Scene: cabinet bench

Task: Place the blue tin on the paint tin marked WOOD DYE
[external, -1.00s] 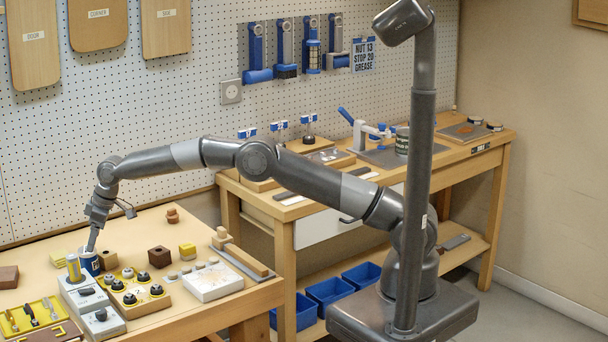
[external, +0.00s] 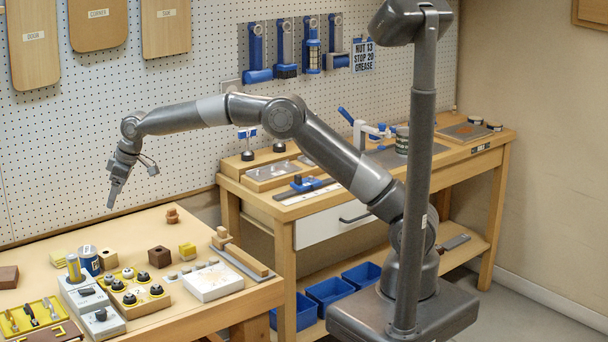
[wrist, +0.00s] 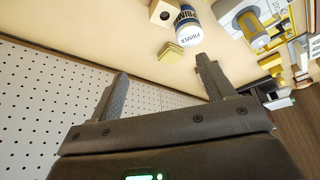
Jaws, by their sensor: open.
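The blue tin (external: 89,260) stands upright on the near bench at the left, beside a wooden block. In the wrist view it is blue and white with a label reading PRIMER (wrist: 188,27). My gripper (external: 112,205) is open and empty, above the bench and clear of the tin. Its two fingers (wrist: 162,68) show in the wrist view with nothing between them.
Near the blue tin are a yellow pad (external: 60,256), a holed wooden block (external: 108,259), a grey device with a yellow cylinder (external: 74,267) and a tray of knobs (external: 140,291). Small dark-sided tins (external: 474,120) stand at the far bench's back right. A pegboard rises behind.

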